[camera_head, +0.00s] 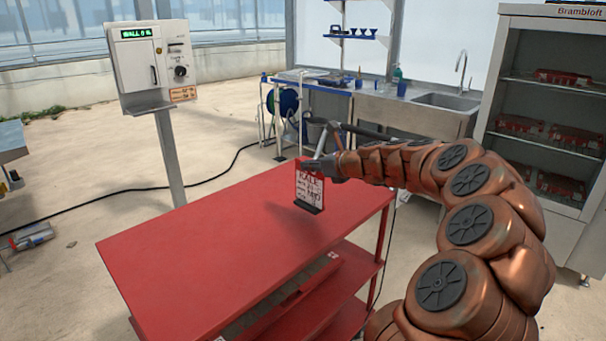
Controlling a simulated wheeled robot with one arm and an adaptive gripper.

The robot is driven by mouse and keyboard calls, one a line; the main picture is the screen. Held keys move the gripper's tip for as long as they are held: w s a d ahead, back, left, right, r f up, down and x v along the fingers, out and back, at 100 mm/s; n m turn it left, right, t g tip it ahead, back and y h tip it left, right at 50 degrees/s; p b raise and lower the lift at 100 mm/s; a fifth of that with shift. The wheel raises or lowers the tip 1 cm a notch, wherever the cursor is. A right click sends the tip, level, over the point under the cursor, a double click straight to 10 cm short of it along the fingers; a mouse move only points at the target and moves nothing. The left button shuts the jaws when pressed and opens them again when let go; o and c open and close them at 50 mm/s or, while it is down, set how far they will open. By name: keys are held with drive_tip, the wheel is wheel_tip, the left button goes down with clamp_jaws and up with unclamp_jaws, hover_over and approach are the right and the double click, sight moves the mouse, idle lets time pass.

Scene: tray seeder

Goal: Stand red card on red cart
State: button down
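The red card (310,188) is a small upright sign with a red top band, white face with dark writing, and a dark foot (308,207). It is upright over the far right part of the red cart's top (215,250). I cannot tell whether its foot touches the cart top or hangs just above it. My gripper (313,166) is at the card's upper edge, reaching in from the right. Its fingers are too small and partly hidden to show whether they are closed on the card.
The cart's top is otherwise clear, with lower shelves beneath. A grey control box (153,62) on a post stands behind it at left. A sink bench (410,108) is at the back. An open cabinet (545,120) with red trays is at right. A black cable crosses the floor.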

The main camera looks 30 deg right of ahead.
sight(305, 173)
drive_tip(key=shift+w+f, duration=1.65)
drive_tip(key=shift+f, duration=0.25)
drive_tip(key=c, duration=1.3)
unclamp_jaws()
drive_tip(key=shift+f, duration=0.1)
drive_tip(key=shift+b, duration=0.3)
drive_tip(key=shift+s+d+r, duration=0.1)
drive_tip(key=shift+s+r, duration=0.15)
drive_tip(key=shift+s, duration=0.1)
drive_tip(key=v, duration=1.1)
drive_tip(key=shift+s, duration=0.1)
